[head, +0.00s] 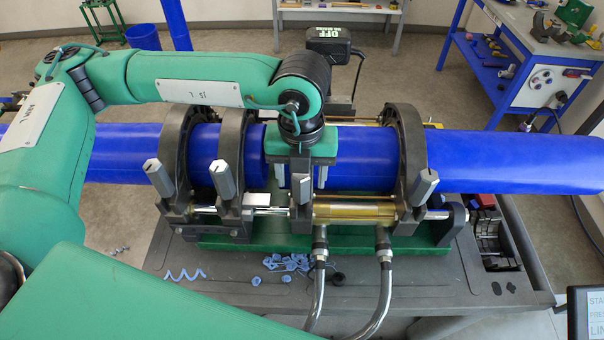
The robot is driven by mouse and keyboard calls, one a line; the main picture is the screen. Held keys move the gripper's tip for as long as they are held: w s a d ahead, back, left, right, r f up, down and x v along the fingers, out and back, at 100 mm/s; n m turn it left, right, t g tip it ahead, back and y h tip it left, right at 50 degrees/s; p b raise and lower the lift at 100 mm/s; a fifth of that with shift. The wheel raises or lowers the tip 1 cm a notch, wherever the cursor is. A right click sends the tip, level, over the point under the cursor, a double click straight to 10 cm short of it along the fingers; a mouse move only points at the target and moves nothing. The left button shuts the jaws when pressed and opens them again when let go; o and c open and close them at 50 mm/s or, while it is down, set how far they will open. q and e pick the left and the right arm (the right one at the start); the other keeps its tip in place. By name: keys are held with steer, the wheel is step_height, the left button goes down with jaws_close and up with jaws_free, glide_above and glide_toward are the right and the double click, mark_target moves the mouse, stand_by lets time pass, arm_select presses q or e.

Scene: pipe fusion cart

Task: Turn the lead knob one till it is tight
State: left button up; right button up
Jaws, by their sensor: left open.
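Several grey clamp knobs stand along the front of the pipe clamps: one at the left (160,176), a second (222,179), a third (301,187) and one at the right (424,186). I cannot tell from the picture which is lead knob one. My left gripper (304,180) points down at the third knob, with its open fingers to either side of it. The wrist hides the top of the third clamp, and I cannot tell whether the fingers touch the knob. My right gripper is not in view.
A blue pipe (510,162) runs across the machine through dark clamp rings (411,140). Two metal hoses (385,285) rise at the front. Blue shavings (286,263) lie on the grey cart top (225,282). A screen (588,312) stands at the lower right.

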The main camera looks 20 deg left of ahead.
arm_select(q)
steer(key=shift+w, duration=0.1)
steer(key=shift+c, duration=0.3)
steer(key=c, duration=1)
steer(key=shift+f+b, duration=0.15)
steer(key=shift+b, duration=0.25)
steer(key=shift+m+b, duration=1.2)
steer(key=shift+b, duration=0.05)
steer(key=shift+r+m, duration=0.2)
steer(key=shift+m, duration=0.1)
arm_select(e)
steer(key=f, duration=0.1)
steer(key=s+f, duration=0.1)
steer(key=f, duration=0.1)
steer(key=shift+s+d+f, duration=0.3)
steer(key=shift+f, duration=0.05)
